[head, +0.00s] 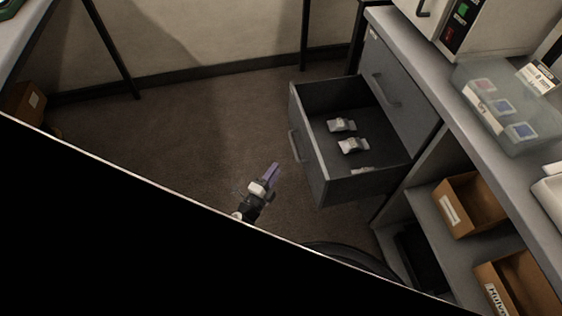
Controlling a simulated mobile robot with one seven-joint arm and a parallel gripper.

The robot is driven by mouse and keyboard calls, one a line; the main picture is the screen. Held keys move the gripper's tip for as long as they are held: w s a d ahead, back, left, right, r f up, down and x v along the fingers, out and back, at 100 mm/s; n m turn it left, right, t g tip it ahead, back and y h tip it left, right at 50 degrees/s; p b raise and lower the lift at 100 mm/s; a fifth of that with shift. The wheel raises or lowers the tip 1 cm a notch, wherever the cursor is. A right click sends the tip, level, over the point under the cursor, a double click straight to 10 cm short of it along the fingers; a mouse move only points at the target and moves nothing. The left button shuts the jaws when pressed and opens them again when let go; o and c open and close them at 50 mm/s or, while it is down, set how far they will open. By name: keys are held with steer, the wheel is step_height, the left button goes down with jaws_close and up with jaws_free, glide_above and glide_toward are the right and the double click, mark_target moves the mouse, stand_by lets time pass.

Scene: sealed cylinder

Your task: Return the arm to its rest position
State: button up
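My gripper (271,172) shows at the centre of the head view, over the bare floor. It has a white and black wrist and a narrow purple tip pointing up and to the right. It is to the left of the open drawer, apart from it in the picture. The tip is too small to tell whether the fingers are open or shut, or whether anything is between them. Most of my arm is hidden behind a large black area at the lower left.
An open grey drawer (325,186) holds several small pale items. The grey counter (430,82) bears a clear bin (490,115) and a white appliance (482,28). Cardboard boxes (468,205) sit on shelves below. The floor (190,125) left of the drawer is clear.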

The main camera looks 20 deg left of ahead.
steer(key=shift+s, duration=0.5)
